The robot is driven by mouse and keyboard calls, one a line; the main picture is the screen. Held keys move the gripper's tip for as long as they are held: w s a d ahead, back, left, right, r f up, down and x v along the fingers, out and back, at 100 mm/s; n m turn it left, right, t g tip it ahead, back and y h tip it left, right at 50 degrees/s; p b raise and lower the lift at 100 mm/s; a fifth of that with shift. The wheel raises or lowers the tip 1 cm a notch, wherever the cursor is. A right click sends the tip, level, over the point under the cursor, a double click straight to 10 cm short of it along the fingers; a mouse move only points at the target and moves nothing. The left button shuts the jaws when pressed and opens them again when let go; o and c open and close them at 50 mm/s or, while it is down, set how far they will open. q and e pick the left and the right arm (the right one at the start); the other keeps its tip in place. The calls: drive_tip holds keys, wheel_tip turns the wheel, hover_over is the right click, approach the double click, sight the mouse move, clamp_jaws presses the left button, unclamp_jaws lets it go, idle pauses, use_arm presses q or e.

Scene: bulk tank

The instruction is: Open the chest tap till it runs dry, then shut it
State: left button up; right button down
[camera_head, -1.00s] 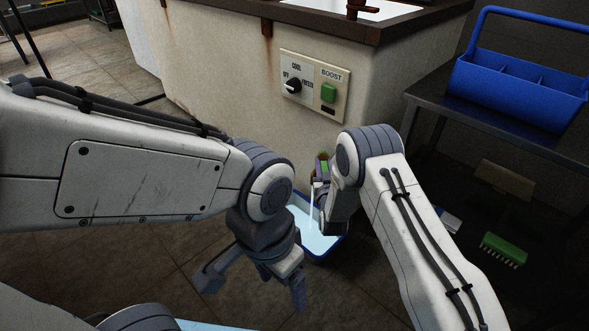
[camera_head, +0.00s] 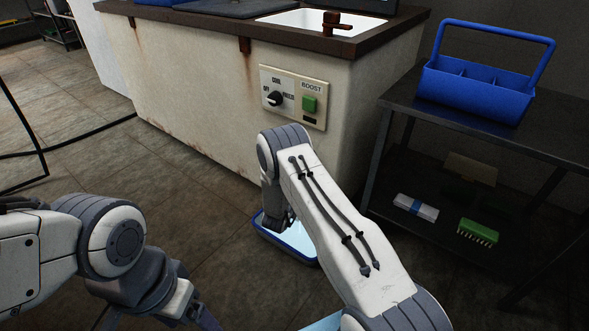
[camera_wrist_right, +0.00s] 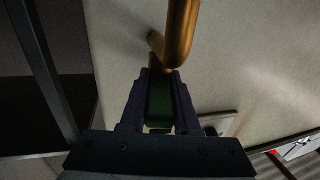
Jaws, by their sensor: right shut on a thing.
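The pale, rust-streaked chest (camera_head: 190,85) stands at the back in the head view. In the right wrist view a brass tap pipe (camera_wrist_right: 180,35) sticks out from its wall, with a green handle (camera_wrist_right: 160,100) between my right fingers. My right gripper (camera_wrist_right: 159,90) is shut on that green handle. In the head view my right forearm hides the tap, and no stream is visible. A blue-rimmed basin (camera_head: 302,252) with pale liquid is on the floor below, partly hidden by my arm. My left gripper (camera_head: 160,318) is open and empty at the bottom left, cut by the frame edge.
A control panel (camera_head: 294,97) with a black dial and green button is on the chest wall. A dark shelf table (camera_head: 480,125) on the right carries a blue caddy (camera_head: 472,90); a green brush (camera_head: 477,233) and a white pack (camera_head: 416,208) lie below. The left floor is mostly clear.

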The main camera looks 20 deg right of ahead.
drive_tip(key=shift+w+a+r, duration=0.15)
drive_tip(key=shift+w+r, duration=0.05)
drive_tip(key=shift+w, duration=0.05)
drive_tip(key=c, duration=0.9)
unclamp_jaws()
drive_tip(key=shift+s+f, duration=0.1)
drive_tip(key=shift+p+v, duration=2.3)
drive_tip(key=shift+v, duration=2.9)
